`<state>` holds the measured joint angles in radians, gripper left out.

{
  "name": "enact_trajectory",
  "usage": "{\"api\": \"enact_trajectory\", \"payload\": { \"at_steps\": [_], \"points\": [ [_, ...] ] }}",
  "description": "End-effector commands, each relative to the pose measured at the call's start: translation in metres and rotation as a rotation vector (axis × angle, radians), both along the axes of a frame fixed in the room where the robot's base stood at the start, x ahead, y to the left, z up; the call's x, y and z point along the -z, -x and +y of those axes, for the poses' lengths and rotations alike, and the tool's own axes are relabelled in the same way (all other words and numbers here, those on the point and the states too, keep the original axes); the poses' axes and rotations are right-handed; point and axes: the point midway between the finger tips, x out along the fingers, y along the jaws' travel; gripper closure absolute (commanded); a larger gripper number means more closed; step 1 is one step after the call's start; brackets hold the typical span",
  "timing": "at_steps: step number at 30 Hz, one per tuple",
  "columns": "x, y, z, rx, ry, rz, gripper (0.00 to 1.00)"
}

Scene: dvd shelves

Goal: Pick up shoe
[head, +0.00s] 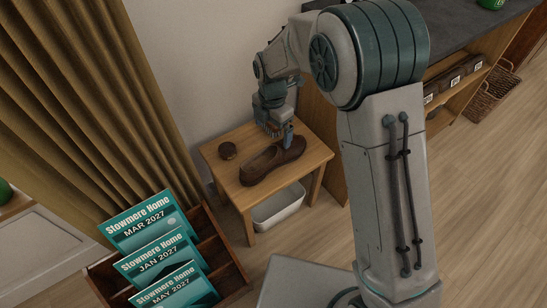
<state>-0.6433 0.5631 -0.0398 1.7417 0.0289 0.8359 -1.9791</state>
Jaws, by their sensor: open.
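A brown slip-on shoe (258,166) lies on a small wooden table (222,174) against the wall, in the head view. My gripper (285,142) is over the right end of the shoe, pointing down, with its fingers close to the shoe's opening. It is open. My gripper hides part of the shoe, and I cannot tell whether the fingers touch it.
A white bin (278,208) stands beneath. A wooden magazine rack (238,273) holds teal magazines (160,252) at front left. A dark-topped shelf unit (462,28) is behind right. A curtain (90,90) hangs left.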

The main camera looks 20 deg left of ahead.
Motion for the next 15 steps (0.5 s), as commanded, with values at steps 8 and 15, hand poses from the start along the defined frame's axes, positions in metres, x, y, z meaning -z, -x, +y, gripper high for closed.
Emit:
{"api": "enact_trajectory", "payload": {
  "at_steps": [8,15],
  "points": [
    [0.058,0.001,-0.001,0.004,0.002,0.002,0.03],
    [0.073,0.0,-0.001,0.004,0.002,0.001,0.03]
  ]
}}
